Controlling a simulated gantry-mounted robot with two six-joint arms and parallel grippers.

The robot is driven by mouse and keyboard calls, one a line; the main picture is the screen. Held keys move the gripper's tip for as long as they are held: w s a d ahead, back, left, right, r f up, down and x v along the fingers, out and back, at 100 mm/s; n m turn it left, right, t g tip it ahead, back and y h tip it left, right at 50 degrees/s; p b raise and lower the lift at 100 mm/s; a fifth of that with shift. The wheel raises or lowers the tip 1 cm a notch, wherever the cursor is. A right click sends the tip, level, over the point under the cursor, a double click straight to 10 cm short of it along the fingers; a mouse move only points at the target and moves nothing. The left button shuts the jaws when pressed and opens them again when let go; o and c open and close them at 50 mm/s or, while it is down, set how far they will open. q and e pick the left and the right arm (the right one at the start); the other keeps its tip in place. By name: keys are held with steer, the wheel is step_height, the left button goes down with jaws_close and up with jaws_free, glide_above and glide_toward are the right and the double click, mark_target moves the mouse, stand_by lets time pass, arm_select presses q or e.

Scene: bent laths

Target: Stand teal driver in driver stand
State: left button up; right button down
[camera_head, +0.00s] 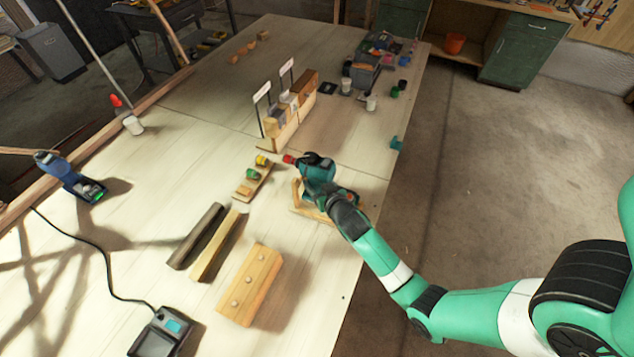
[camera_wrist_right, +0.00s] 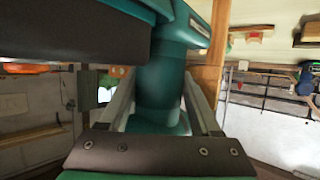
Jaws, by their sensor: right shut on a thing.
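The teal driver (camera_head: 318,162) is upright near the table's right edge, its red nose (camera_head: 289,159) pointing left. My right gripper (camera_head: 329,191) is shut on its handle; the right wrist view shows the teal handle (camera_wrist_right: 168,90) between both fingers. The wooden driver stand (camera_head: 308,212) is directly below and around the driver, with a wooden upright (camera_head: 296,190) on its left side. A wooden post also shows beside the handle in the right wrist view (camera_wrist_right: 217,45). The arm hides much of the stand, and I cannot tell whether the driver's foot rests in it. My left gripper is not in view.
A small rack with yellow and green pieces (camera_head: 253,180) lies close left of the driver. Two laths (camera_head: 215,245) and a pegged wooden block (camera_head: 249,285) lie nearer. A blue tool (camera_head: 68,178) and a corded device (camera_head: 160,335) are at left. A wooden holder (camera_head: 290,110) stands behind.

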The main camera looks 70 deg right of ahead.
steer(key=shift+w+f+b, duration=0.1)
steer(key=shift+f+b, duration=2.15)
steer(key=shift+b, duration=0.05)
stand_by(1.2)
steer(key=shift+c, duration=0.7)
jaws_free()
steer(key=shift+o, duration=0.6)
steer(key=shift+f, duration=0.25)
steer(key=p+v, duration=0.2)
steer(key=v, duration=0.9)
steer(key=shift+s+r, duration=0.25)
steer(key=shift+r, duration=0.1)
steer(key=shift+a, duration=0.15)
